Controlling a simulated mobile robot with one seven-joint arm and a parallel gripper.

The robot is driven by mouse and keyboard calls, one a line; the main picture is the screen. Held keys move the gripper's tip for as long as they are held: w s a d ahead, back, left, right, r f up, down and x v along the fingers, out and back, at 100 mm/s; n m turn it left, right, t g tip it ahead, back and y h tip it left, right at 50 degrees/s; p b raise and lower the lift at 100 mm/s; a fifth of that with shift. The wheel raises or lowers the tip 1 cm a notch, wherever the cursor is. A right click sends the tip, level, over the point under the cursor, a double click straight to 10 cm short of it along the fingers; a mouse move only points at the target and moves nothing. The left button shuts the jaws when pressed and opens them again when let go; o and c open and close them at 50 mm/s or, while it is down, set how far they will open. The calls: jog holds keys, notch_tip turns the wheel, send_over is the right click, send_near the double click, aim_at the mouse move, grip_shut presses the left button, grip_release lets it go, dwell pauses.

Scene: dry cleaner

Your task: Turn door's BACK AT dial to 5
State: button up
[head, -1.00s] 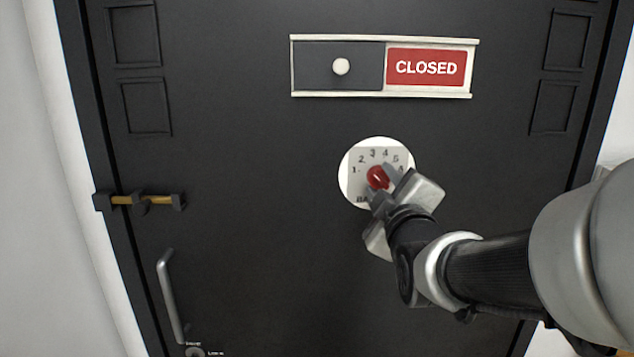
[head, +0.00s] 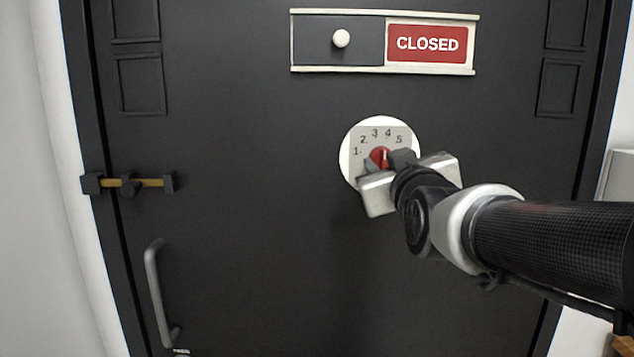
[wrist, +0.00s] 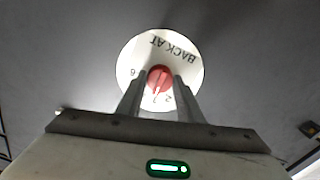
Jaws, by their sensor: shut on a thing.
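The BACK AT dial is a round white plate (head: 350,140) on the black door (head: 250,230), with numbers around a red knob (head: 380,157). In the head view the white pointer line on the knob points nearly straight up, roughly toward the 4. My gripper (head: 387,163) is shut on the red knob, one finger on each side. The wrist view shows the plate upside down, with the red knob (wrist: 160,78) between my fingertips (wrist: 160,84). My gripper hides the lower part of the dial in the head view.
Above the dial is a sliding sign (head: 428,43) reading CLOSED, with a white knob (head: 341,38). At the left are a brass latch bar (head: 150,183) and a grey door handle (head: 155,290). The door around the dial is flat and clear.

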jog(key=m+b, duration=0.4)
jog(key=shift+f+m, duration=0.2)
jog(key=shift+m, duration=0.1)
jog(key=shift+r+m+b, duration=0.2)
jog(key=shift+m+b, duration=1.5)
jog(key=shift+m, duration=0.6)
jog(key=o, duration=1.1)
jog(key=shift+c, duration=0.2)
jog(key=shift+s, duration=0.1)
jog(key=s+p, duration=0.1)
jog(key=s, duration=1.6)
jog(key=shift+p, duration=0.3)
